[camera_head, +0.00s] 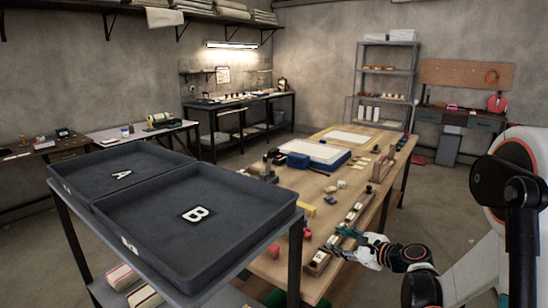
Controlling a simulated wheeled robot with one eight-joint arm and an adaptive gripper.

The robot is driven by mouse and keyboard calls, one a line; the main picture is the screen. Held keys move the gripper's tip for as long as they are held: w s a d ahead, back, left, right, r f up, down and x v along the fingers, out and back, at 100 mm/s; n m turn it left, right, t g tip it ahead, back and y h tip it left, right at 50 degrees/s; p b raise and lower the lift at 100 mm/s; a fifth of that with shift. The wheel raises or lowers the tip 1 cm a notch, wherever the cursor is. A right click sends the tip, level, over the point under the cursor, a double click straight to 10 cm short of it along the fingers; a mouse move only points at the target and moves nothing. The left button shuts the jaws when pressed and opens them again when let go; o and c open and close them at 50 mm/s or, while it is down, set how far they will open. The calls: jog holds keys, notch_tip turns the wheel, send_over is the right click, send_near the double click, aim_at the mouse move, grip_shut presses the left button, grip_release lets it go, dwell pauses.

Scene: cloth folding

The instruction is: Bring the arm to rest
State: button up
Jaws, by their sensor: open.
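My arm (478,280) reaches in from the right edge, white and black with an orange ring. My gripper (339,241) has teal fingers, is open and holds nothing that I can see. It is over the right edge of the long wooden table (316,188), by a long narrow wooden strip with small items on it. I cannot tell whether the fingers touch the strip.
Dark trays marked A (120,160) and B (250,195) stand on a metal frame at front left, both empty. Striped folded cloths (124,276) lie below them. A blue-edged white board (315,150) and several small blocks occupy the table. Floor right of the table is clear.

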jog(key=s+a+r+n+g+h, duration=0.25)
jog(key=s+r+n, duration=0.2)
jog(key=s, duration=0.25)
jog(key=s+a+r+n+g+h, duration=0.1)
jog(key=s+a+r+n, duration=0.25)
jog(key=s+n, duration=0.35)
jog(key=s+d+n+h, duration=0.2)
jog(key=s+n, duration=0.3)
jog(key=s, duration=0.5)
jog(key=s+d+r+n+g+h, duration=0.1)
jog(key=s+d+n+h, duration=0.1)
jog(key=s+n, duration=0.4)
jog(key=s+d, duration=0.1)
jog(key=s, duration=0.3)
jog(key=shift+s+h, duration=0.35)
jog(key=shift+s, duration=0.05)
